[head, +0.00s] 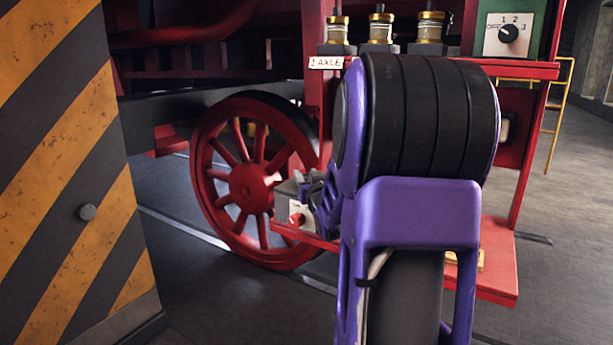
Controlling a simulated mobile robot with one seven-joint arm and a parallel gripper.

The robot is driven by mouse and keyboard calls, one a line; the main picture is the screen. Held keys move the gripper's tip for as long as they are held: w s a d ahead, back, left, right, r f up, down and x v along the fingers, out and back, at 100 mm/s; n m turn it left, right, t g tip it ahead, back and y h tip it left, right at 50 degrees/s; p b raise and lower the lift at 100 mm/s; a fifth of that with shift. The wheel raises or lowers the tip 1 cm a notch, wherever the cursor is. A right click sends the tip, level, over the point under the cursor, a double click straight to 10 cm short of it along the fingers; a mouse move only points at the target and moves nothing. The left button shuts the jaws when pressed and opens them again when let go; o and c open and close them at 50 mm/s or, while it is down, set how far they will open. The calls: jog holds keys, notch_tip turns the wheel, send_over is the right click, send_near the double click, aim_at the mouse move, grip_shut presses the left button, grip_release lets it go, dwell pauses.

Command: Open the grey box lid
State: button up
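A small grey box (287,188) stands on the red shelf in front of the spoked wheel, left of my purple arm. Its front has a pale plate with a red knob (296,219). Only the left part of the box shows; my arm and gripper hide the rest. I cannot tell from here whether its lid is shut or raised. My gripper (314,196) is a dark shape right at the box's upper right side. It is mostly hidden behind my arm. I cannot tell whether it touches the box, or whether its fingers are apart.
A large red wheel (235,185) stands behind the box. Several brass canisters (380,29) and a dial panel (507,35) are above. Floor is clear at right.

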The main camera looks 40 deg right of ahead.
grip_shut()
jog(key=shift+r, duration=0.1)
dwell(1.0)
